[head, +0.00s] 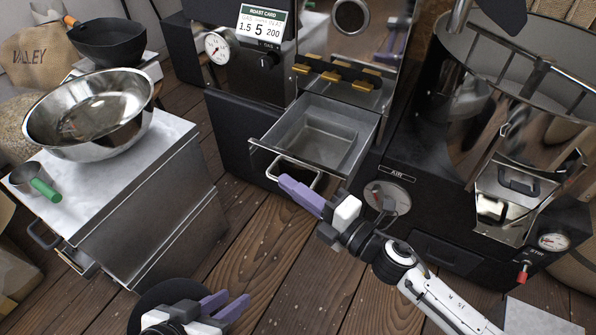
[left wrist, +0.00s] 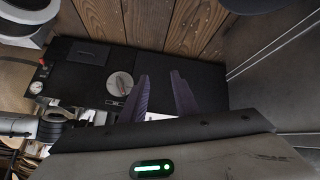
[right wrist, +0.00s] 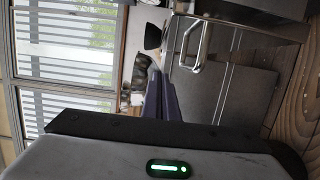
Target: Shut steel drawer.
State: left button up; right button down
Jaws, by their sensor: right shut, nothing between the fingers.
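The steel drawer (head: 367,122) stands pulled out from the front of the black roaster in the head view, and its open tray looks empty. Its silver bar handle (head: 313,163) faces the front; a silver handle (right wrist: 197,45) also shows in the right wrist view. My right gripper (head: 290,188) is shut and empty. Its purple fingers overlap the lower part of the handle in the head view; in the right wrist view they appear beside it, and contact cannot be told. My left gripper (head: 232,303) is open and empty, low over the floor, away from the drawer.
A steel cabinet (head: 150,215) stands left, carrying a metal bowl (head: 90,115) and a green-handled scoop (head: 42,186). Brass levers (head: 338,76) sit above the drawer. Wooden floor (head: 265,235) lies clear before the drawer.

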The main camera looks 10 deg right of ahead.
aim_at(299, 171)
jog(key=w, duration=0.1)
jog(key=w+d+b, duration=0.1)
jog(key=w, duration=0.1)
jog(key=shift+w+f, duration=0.1)
jog(key=shift+w, duration=0.1)
pick_arm(q)
jog(key=shift+w+d+r+t+h, duration=0.15)
jog(key=shift+w+d+r, duration=0.05)
jog(key=shift+r, duration=0.25)
jog(key=shift+w+d+r+t+h, duration=0.15)
jog(key=shift+d+r, duration=0.05)
jog(key=shift+r, duration=0.2)
pick_arm(e)
jog(key=shift+w+d, duration=0.35)
jog(key=shift+w, duration=0.05)
